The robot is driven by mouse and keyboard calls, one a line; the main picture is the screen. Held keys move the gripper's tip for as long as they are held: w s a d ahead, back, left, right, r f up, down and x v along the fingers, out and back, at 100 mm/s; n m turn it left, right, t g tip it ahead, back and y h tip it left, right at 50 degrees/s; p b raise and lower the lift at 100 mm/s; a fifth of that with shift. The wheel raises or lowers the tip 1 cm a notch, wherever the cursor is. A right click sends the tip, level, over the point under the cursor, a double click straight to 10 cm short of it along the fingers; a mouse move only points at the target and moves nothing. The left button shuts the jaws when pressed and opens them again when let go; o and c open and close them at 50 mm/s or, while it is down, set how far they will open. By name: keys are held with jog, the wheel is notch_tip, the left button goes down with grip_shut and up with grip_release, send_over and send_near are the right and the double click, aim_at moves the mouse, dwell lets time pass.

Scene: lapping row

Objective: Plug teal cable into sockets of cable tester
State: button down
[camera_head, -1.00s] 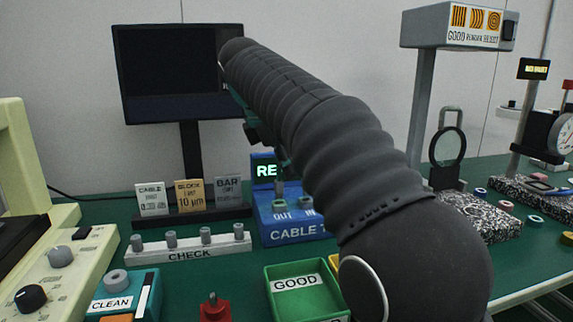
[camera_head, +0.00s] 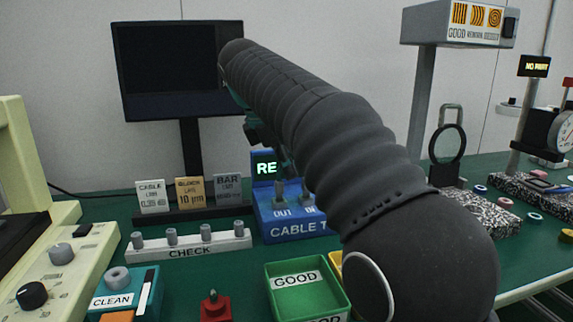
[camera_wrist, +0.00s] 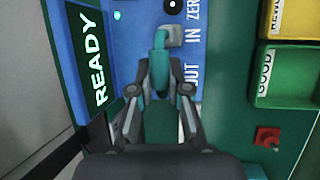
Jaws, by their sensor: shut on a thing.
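The cable tester (camera_head: 292,228) is a blue box with sockets marked OUT and IN and a lit display (camera_head: 265,168). In the wrist view the display (camera_wrist: 96,62) reads READY. My gripper (camera_wrist: 160,72) is shut on the teal cable (camera_wrist: 159,42), just over the tester's top. The cable bends from between my fingers to a grey end piece (camera_wrist: 173,36) at the IN socket. The OUT side is mostly hidden by my fingers. I cannot tell whether either end is fully seated. In the head view my arm covers part of the tester.
A green GOOD bin (camera_head: 305,300) and a red knob (camera_head: 214,307) stand in front of the tester. The white CHECK rack (camera_head: 190,248) is left of it, with label cards (camera_head: 190,193) behind. A monitor (camera_head: 178,75) stands at the back.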

jog(key=shift+f+b, duration=0.45)
jog(key=shift+f, duration=0.4)
jog(key=c, duration=1)
grip_release()
jog(key=shift+c, duration=0.2)
jog(key=shift+r, duration=0.1)
jog(key=v, duration=0.7)
jog(key=shift+s+a+r, duration=0.1)
jog(key=shift+s+a, duration=0.05)
